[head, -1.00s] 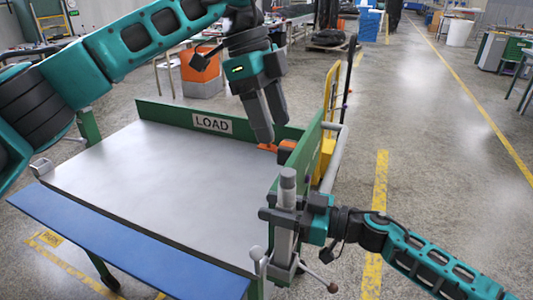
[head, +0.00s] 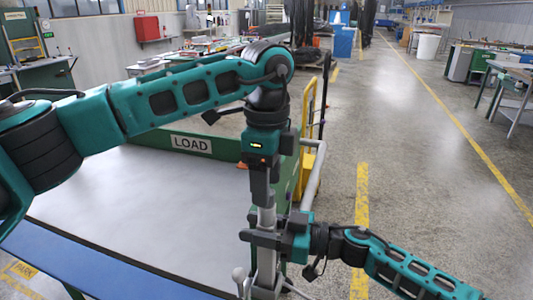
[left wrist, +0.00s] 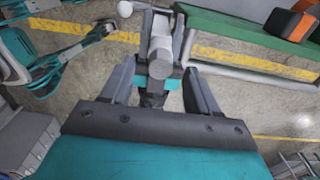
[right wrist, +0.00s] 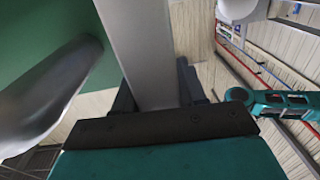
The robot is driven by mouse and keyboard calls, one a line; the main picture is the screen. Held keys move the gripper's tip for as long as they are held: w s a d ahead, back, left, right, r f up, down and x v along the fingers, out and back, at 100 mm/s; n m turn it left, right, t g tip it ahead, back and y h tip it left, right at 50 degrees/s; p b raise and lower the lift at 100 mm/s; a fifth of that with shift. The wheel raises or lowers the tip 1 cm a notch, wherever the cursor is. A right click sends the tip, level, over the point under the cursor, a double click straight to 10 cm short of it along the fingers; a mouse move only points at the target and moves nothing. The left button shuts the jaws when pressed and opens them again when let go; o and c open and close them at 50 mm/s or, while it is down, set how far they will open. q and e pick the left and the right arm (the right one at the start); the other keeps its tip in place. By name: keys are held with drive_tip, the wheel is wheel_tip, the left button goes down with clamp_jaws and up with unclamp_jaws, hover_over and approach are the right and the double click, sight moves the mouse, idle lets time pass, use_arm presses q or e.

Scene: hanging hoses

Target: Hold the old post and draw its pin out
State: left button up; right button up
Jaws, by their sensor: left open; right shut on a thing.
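The grey post (head: 267,216) stands upright at the near right corner of the green-framed table. My right gripper (head: 265,238) is shut around the post from the right; in the right wrist view the grey shaft (right wrist: 140,50) runs between its fingers. My left gripper (head: 263,190) is open, pointing down just over the post's top. In the left wrist view the post's round top (left wrist: 160,68) lies between its spread fingers, with gaps at both sides. A pale ball-ended knob (head: 238,273) is beside the post low down. I cannot tell which part is the pin.
The grey tabletop (head: 130,200) is bare, with a LOAD sign (head: 191,143) on its back rail. A yellow trolley frame (head: 308,130) stands behind the right rail. An orange and black object (left wrist: 290,22) is on the green rail. Floor to the right is open.

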use_arm(q)
drive_tip(key=shift+f, duration=0.9)
clamp_jaws()
drive_tip(key=shift+r, duration=0.65)
idle(0.5)
drive_tip(key=shift+r, duration=2.95)
drive_tip(key=shift+r, duration=0.15)
